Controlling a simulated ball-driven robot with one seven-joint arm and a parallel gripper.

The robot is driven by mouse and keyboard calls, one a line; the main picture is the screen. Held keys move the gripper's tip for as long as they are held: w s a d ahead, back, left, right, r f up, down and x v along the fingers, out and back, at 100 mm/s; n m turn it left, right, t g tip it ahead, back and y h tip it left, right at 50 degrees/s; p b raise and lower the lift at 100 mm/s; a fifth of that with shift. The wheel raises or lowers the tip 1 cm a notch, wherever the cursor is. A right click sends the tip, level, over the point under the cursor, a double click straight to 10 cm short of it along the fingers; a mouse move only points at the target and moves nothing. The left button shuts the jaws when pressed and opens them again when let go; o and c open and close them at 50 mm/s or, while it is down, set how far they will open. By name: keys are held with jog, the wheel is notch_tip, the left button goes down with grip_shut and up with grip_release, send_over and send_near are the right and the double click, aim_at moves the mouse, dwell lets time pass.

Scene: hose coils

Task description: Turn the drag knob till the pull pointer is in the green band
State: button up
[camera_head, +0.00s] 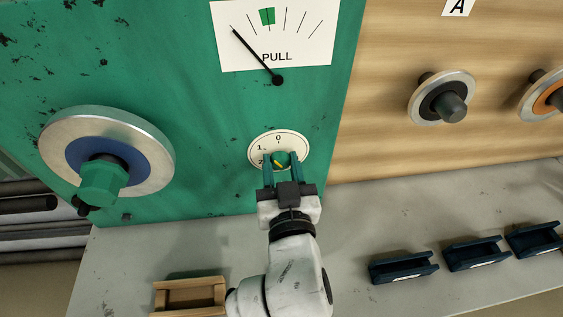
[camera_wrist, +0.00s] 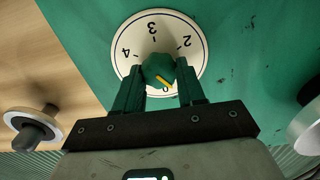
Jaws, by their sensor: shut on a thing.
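The green drag knob (camera_head: 280,160) sits on a round white numbered dial plate (camera_head: 256,146) on the green panel. My gripper (camera_head: 282,168) is shut on the knob, one finger on each side. The wrist view shows the knob (camera_wrist: 158,69) between the fingers (camera_wrist: 160,88). Its yellow mark points close to the 0, on the side toward 1; the 1 is hidden there by a finger. The PULL gauge (camera_head: 300,45) is above. Its black pointer (camera_head: 255,54) leans to the far left of the scale, left of the green band (camera_head: 267,17) and apart from it.
A large metal wheel with a blue ring and green hub (camera_head: 104,165) sticks out left of the knob. A wooden holder (camera_head: 190,294) and dark blue holders (camera_head: 404,268) stand on the grey ledge (camera_head: 345,215). Reels (camera_head: 443,97) project from the wooden wall at right.

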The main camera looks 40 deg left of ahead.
jog(key=n+p, duration=0.2)
jog(key=n, duration=0.4)
jog(key=n+p, duration=0.2)
jog(key=n, duration=0.4)
jog(key=shift+s+f+p, duration=0.1)
jog(key=shift+p, duration=0.2)
jog(key=shift+a, duration=0.1)
dwell(0.3)
jog(key=o, duration=1.1)
jog(key=shift+c, duration=0.2)
jog(key=v, duration=1.1)
jog(key=shift+a, duration=0.1)
